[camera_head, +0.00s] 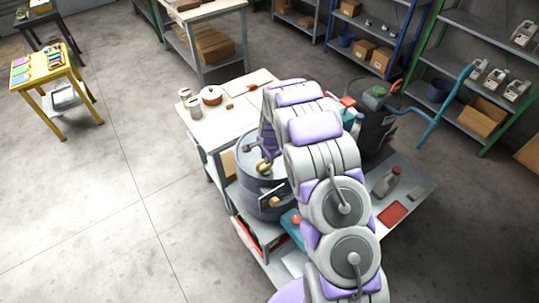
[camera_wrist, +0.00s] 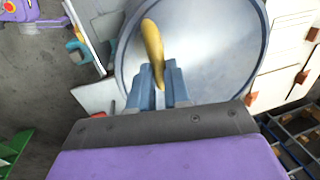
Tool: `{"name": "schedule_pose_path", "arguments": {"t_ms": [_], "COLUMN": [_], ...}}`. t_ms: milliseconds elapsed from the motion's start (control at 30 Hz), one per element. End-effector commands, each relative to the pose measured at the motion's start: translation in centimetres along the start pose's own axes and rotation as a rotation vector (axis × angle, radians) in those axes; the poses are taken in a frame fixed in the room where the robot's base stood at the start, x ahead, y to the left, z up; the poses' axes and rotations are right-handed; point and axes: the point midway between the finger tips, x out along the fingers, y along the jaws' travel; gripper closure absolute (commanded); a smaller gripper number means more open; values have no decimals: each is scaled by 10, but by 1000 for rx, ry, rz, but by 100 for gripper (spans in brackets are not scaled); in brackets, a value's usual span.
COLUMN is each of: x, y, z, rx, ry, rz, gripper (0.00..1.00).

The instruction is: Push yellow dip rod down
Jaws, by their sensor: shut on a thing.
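The yellow dip rod (camera_wrist: 152,42) shows in the wrist view as a curved yellow handle rising from between the blue fingers of my gripper (camera_wrist: 160,82). My gripper is shut on it. The round grey lid of a drum (camera_wrist: 205,45) lies behind it. In the head view the drum (camera_head: 258,200) stands left of my arm, and a yellow curved end of the rod (camera_head: 264,167) shows at its top. My arm hides part of the drum there. The rod's lower part is hidden in both views.
A white table (camera_head: 215,128) with pots stands behind the drum. A dark container with a blue hose (camera_head: 375,130) stands right of my arm. A grey surface (camera_head: 415,183) there holds a bottle and a red item. Open floor lies at left.

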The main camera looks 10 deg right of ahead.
Motion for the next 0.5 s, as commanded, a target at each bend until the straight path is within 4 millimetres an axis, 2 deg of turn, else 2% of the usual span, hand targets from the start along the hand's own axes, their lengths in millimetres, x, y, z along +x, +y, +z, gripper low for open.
{"name": "schedule_pose_path", "arguments": {"t_ms": [33, 100, 133, 367, 500], "x": [6, 6, 6, 4, 2], "y": [5, 5, 5, 5, 6], "z": [7, 7, 7, 2, -4], "rx": [-4, -4, -4, -2, 0], "ry": [-11, -12, -12, -10, -12], "rz": [18, 19, 19, 12, 7], "gripper": [100, 100, 82, 60, 58]}}
